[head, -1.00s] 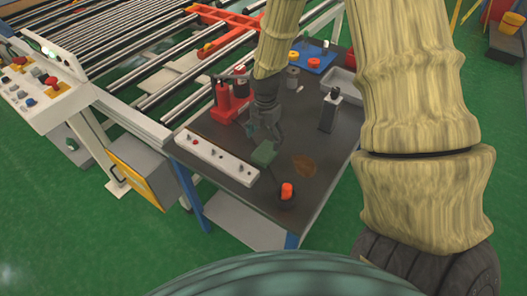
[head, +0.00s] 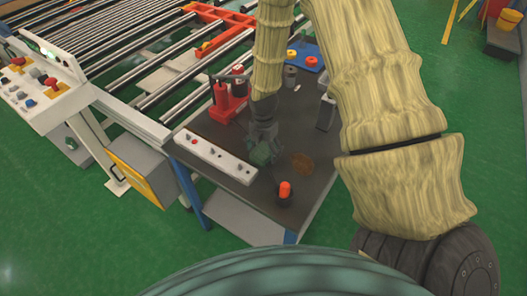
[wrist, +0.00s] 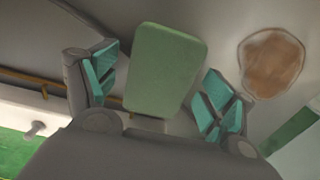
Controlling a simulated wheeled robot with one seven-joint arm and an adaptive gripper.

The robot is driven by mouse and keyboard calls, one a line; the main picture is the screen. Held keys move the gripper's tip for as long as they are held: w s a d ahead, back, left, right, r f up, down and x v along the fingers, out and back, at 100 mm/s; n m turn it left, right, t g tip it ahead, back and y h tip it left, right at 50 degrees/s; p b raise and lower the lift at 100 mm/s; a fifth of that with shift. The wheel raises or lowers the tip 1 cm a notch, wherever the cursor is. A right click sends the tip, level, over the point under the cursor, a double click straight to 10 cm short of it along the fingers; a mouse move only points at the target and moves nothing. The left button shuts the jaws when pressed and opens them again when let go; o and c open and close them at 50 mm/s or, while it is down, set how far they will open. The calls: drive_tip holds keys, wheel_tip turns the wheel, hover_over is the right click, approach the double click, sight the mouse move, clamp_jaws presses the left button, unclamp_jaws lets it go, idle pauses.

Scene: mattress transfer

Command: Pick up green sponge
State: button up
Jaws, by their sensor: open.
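The green sponge (wrist: 167,68) is a rounded rectangular block lying on the dark table (head: 236,183). In the wrist view it sits between the two teal-padded fingers of my gripper (wrist: 158,88), with a gap showing on both sides near the fingertips. My gripper is open. In the head view my gripper (head: 262,147) is low over the table right at the sponge (head: 261,154) and hides part of it. I cannot tell exactly how high the fingers are above the table.
A white switch panel (head: 216,156) is left of the sponge. A brown stain (head: 302,164) lies to its right, and an orange-topped button (head: 285,190) stands in front. A red device (head: 228,98) and a blue tray (head: 308,60) are farther back. The roller conveyor (head: 160,60) borders the table.

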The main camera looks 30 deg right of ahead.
drive_tip(key=shift+f, duration=0.25)
drive_tip(key=c, duration=0.8)
drive_tip(key=shift+o, duration=0.2)
drive_tip(key=shift+r, duration=0.15)
drive_tip(key=shift+r+b, duration=0.55)
drive_tip(key=shift+r, duration=0.35)
drive_tip(key=shift+s+d+r+b, duration=0.15)
drive_tip(key=shift+s+r+b, duration=0.25)
drive_tip(key=shift+r, duration=0.25)
drive_tip(key=s+d+b, duration=0.1)
drive_tip(key=s+d, duration=0.1)
drive_tip(key=s, duration=0.3)
drive_tip(key=s+d+b, duration=0.1)
drive_tip(key=s+d, duration=0.1)
drive_tip(key=s, duration=0.3)
drive_tip(key=s+d+b, duration=0.1)
drive_tip(key=s+d, duration=0.1)
drive_tip(key=s, duration=0.4)
drive_tip(key=shift+d+r+b, duration=0.1)
drive_tip(key=shift+d+b, duration=0.2)
drive_tip(key=shift+w, duration=0.1)
drive_tip(key=shift+c, duration=0.3)
